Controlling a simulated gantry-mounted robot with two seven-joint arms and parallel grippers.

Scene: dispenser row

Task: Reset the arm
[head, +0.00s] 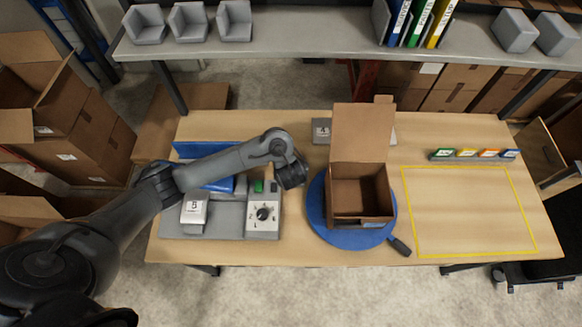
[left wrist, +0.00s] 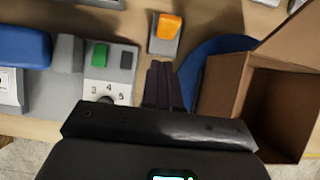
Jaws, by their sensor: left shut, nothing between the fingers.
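My left arm reaches in from the left in the head view, with its gripper end (head: 291,173) above the table between the grey control unit (head: 264,215) and the open cardboard box (head: 360,190). The fingertips are hidden there. In the left wrist view the two dark fingers (left wrist: 163,75) are together with nothing between them. They hang between the unit's green button (left wrist: 99,55) and dark button (left wrist: 126,60) on the left and the box (left wrist: 265,100) on the right. My right gripper is in neither view.
The box stands on a blue round turntable (head: 318,222) with a dark handle (head: 399,246). A yellow-outlined area (head: 470,210) on the right is clear. Small coloured labelled blocks (head: 475,154) sit behind it. A shelf (head: 320,48) with grey bins and binders spans the back.

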